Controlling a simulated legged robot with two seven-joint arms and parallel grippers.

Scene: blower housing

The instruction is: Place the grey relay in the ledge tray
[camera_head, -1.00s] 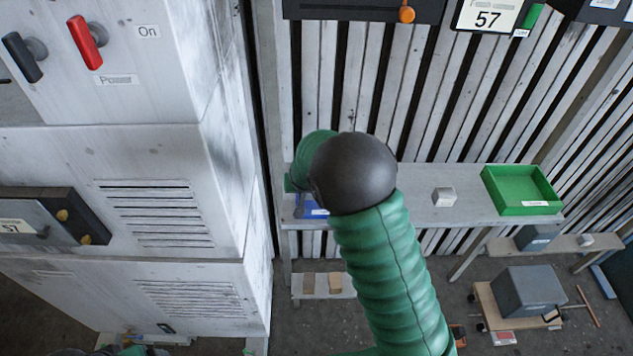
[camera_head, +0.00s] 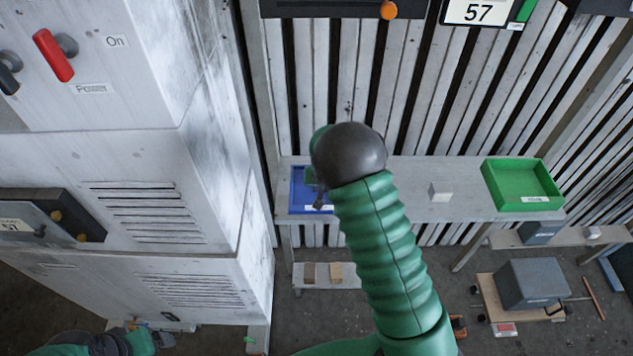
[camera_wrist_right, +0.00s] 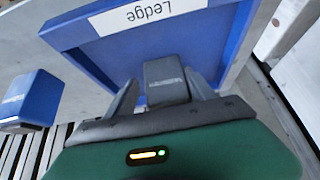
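The ledge tray is a blue open tray (camera_head: 297,207) on the left end of the shelf in the head view, partly behind my right arm. The right wrist view shows its wall and an upside-down "Ledge" label (camera_wrist_right: 165,13). The grey relay (camera_wrist_right: 166,82) is a dark grey block between the fingers of my right gripper (camera_wrist_right: 166,88). The fingers appear to press its two sides, inside the tray's outline; I cannot tell whether it touches the floor. My right gripper is small and partly hidden in the head view (camera_head: 319,198). My left arm shows at the lower left; its fingers are unclear.
A blue block (camera_wrist_right: 32,98) lies beside the tray in the right wrist view. A pale block (camera_head: 440,192) and a green tray (camera_head: 522,184) are further right on the shelf (camera_head: 400,205). A large white cabinet (camera_head: 140,160) stands left. Slats (camera_head: 385,100) stand behind.

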